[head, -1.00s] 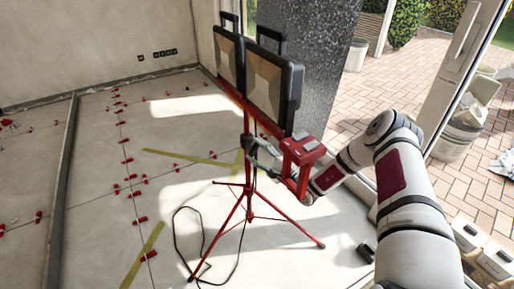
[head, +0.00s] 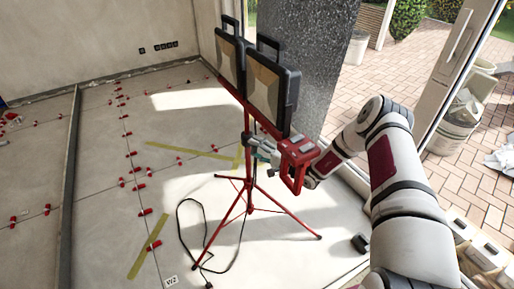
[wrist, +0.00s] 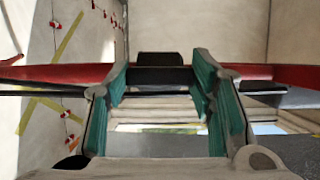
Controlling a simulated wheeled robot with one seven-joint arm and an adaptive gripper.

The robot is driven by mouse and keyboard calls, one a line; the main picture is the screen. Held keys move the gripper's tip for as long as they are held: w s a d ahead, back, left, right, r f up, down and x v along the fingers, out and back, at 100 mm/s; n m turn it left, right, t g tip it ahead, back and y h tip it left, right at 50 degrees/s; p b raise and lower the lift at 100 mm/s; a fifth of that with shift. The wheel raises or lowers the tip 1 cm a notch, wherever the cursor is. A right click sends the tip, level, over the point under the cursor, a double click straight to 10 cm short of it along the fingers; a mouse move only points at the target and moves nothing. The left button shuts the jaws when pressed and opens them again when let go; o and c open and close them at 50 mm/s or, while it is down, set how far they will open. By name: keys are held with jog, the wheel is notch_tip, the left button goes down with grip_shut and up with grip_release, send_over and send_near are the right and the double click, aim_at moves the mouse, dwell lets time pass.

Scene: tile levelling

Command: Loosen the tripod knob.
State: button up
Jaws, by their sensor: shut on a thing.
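The red tripod (head: 286,213) stands upright on the tiled floor with its legs spread. It bears two work lights (head: 268,82) on a red crossbar. My gripper (head: 255,143) is at the upper part of the tripod's pole, just below the crossbar. In the wrist view my gripper's teal finger pads (wrist: 160,70) stand on either side of a dark knob (wrist: 160,58), in front of the red bar (wrist: 50,74). The gripper is shut on this knob. In the head view the knob is mostly hidden by the fingers.
A black cable (head: 183,235) loops on the floor by the tripod's legs. Red levelling clips (head: 142,212) line the tile joints. A dark speckled panel (head: 315,60) stands behind the lights. White containers (head: 485,253) stand at the lower right.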

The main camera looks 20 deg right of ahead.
dwell(0.4)
jog(key=o, duration=1.2)
jog(key=shift+c, duration=0.2)
jog(key=v, duration=1.2)
